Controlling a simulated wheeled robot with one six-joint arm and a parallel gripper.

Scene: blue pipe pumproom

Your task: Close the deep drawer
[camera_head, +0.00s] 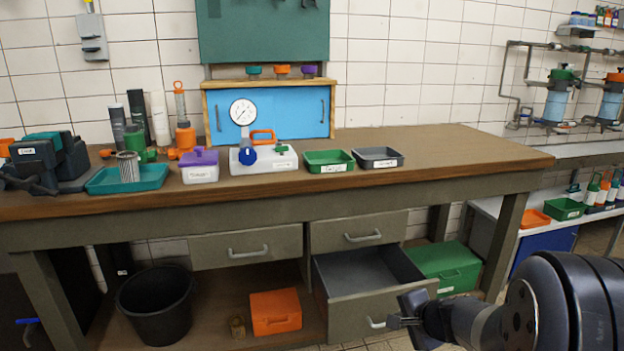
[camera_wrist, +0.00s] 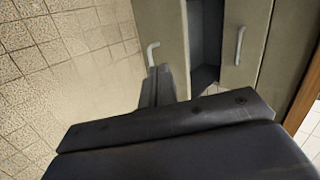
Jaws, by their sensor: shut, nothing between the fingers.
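The deep drawer (camera_head: 345,313) is pulled open under the right half of the workbench, below a closed shallow drawer (camera_head: 360,232). Its grey inside (camera_head: 365,268) looks empty. Its handle (camera_head: 375,323) is on the front panel. My gripper (camera_head: 392,322) is shut and empty, close to the right part of that front panel, near the handle. In the wrist view the shut fingers (camera_wrist: 158,72) are just below the drawer handle (camera_wrist: 153,52) in the picture. I cannot tell whether they touch the front.
Another closed drawer (camera_head: 245,246) is to the left. A black bucket (camera_head: 155,305), an orange box (camera_head: 275,312) and a green box (camera_head: 446,266) sit under the bench. The workbench top (camera_head: 440,150) carries trays and a gauge unit. Floor in front of the drawer is open.

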